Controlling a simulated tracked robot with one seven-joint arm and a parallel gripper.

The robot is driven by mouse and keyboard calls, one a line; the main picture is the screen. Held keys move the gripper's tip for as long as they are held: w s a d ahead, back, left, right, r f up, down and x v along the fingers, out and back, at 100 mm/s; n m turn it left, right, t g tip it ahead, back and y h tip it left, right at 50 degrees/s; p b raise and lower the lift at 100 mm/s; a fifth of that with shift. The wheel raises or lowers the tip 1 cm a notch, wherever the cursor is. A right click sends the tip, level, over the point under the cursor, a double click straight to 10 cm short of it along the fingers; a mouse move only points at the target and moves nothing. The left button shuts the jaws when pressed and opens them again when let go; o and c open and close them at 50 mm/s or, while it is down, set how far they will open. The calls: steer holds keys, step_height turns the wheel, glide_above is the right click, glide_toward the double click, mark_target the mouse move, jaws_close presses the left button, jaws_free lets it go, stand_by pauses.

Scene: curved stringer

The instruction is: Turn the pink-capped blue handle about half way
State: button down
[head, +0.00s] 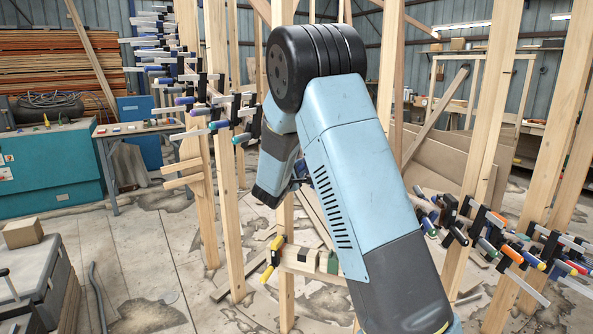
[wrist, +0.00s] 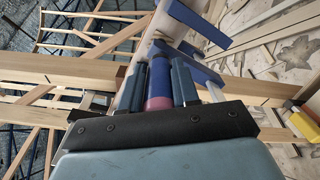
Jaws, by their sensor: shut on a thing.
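The blue handle (wrist: 158,72) with a pink cap (wrist: 158,103) lies between the two fingers of my gripper (wrist: 160,85) in the wrist view. My gripper is shut on the handle, with the pink end toward the palm. A blue clamp bar (wrist: 203,20) extends beyond the fingertips. In the head view, my arm hides most of this clamp, and only a small dark-blue part of my gripper area (head: 298,178) shows beside a wooden post. How far the handle is turned cannot be told.
Upright wooden posts (head: 226,150) stand around my arm. Rows of clamps hang at the upper left (head: 190,95) and the right (head: 500,235). A yellow-handled clamp (head: 272,258) sits on wood below my arm; a yellow handle also shows in the wrist view (wrist: 303,122).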

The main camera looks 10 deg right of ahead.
steer(key=shift+f+n, duration=0.15)
steer(key=shift+n, duration=0.15)
steer(key=n, duration=0.3)
steer(key=shift+n, duration=0.3)
steer(key=n, duration=0.4)
steer(key=shift+n, duration=0.3)
steer(key=n, duration=0.8)
steer(key=shift+n, duration=0.3)
steer(key=shift+a+n, duration=0.1)
steer(key=shift+n, duration=0.2)
steer(key=c, duration=1.3)
jaws_free()
steer(key=o, duration=0.5)
steer(key=shift+w, duration=0.1)
